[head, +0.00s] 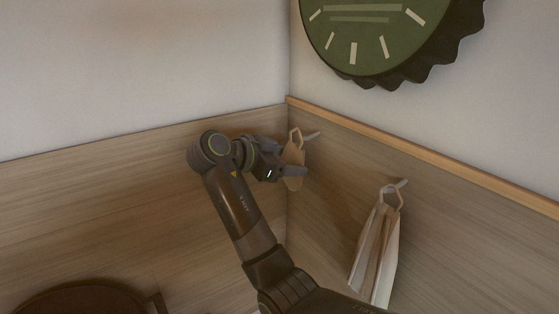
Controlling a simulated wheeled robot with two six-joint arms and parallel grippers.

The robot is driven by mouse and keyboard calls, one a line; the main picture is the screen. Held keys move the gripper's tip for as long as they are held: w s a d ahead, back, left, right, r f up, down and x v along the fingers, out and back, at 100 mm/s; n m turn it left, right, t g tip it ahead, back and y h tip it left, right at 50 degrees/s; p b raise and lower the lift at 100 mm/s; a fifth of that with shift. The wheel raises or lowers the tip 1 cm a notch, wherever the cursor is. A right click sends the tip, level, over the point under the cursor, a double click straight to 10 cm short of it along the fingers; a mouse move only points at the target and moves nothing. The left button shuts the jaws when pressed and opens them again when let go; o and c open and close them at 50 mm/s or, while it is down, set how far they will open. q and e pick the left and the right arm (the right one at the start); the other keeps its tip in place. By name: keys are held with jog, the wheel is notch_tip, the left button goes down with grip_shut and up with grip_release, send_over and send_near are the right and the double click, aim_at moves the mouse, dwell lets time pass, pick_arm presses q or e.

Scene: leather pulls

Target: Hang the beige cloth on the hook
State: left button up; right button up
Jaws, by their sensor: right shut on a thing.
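The beige cloth (293,157) is a small bunched piece with a loop at its top, near the corner of the wood-panelled walls. My right gripper (289,160) is shut on it, and the fingers hide part of the cloth. A grey hook (312,135) sticks out of the right wall, just beside the loop. I cannot tell whether the loop is around this hook or only beside it. My left gripper is not in view.
A pale striped cloth (376,252) hangs by its loop from a second hook (402,183) further right. A wooden ledge (430,164) runs along the right wall. A large green clock (370,35) is above. A dark round object (80,298) is at the lower left.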

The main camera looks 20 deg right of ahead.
jog(key=shift+d, duration=0.55)
jog(key=shift+d+f, duration=0.2)
jog(key=shift+d, duration=0.05)
jog(key=shift+w+d+f+b, duration=0.1)
jog(key=shift+d+f+b, duration=0.4)
jog(key=shift+f+b, duration=0.2)
jog(key=o, duration=1)
jog(key=shift+o, duration=0.2)
